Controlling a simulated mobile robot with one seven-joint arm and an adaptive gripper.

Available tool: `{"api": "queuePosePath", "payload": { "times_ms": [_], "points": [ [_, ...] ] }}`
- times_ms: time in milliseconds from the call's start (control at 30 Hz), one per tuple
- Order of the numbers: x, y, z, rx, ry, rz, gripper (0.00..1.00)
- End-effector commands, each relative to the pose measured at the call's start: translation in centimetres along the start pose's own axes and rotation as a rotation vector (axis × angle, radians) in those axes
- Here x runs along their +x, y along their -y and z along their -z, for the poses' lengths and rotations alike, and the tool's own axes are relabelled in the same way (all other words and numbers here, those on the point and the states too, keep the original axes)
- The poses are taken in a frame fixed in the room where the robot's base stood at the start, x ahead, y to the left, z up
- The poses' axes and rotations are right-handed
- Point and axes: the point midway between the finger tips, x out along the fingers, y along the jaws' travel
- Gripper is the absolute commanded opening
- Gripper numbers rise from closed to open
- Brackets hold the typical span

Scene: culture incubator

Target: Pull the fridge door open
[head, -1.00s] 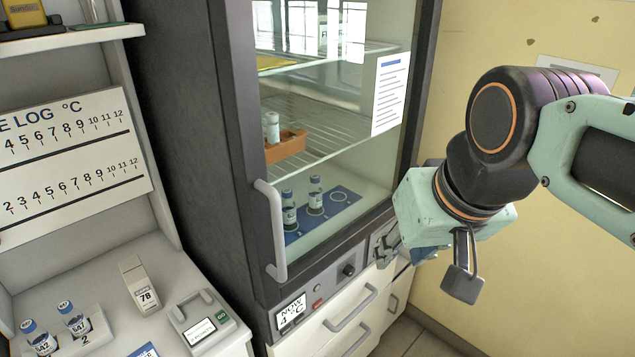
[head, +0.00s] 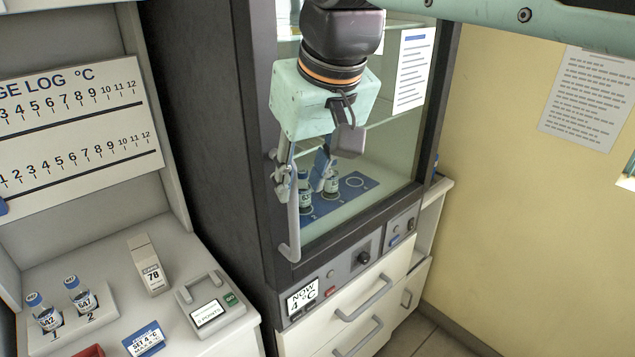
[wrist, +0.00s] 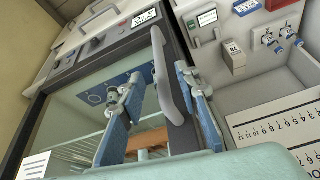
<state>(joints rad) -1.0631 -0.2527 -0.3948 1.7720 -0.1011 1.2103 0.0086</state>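The fridge door (head: 395,160) is a dark-framed glass door and looks closed. Its grey vertical handle (head: 293,228) is on the door's left edge, and it also shows in the wrist view (wrist: 167,75). My gripper (head: 303,170) is in front of the door at the handle's upper part, pointing down. In the wrist view my gripper (wrist: 158,82) is open, with one blue-padded finger on each side of the handle. Gaps show between fingers and handle. The handle's top end is partly hidden by my gripper in the head view.
Labelled vials stand on a blue mat (head: 355,187) behind the glass. Left of the fridge is a bench (head: 170,300) with two vials in a holder (head: 100,315), a white block marked 78 (head: 148,262) and a small device (head: 205,305). Drawers (head: 350,310) sit below the door.

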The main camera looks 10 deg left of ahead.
Motion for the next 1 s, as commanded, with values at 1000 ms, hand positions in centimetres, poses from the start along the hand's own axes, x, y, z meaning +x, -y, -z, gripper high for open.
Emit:
{"api": "queuePosePath", "payload": {
  "times_ms": [1000],
  "points": [
    [9.1,0.0,-0.1,0.001,0.001,0.000,0.17]
  ]
}}
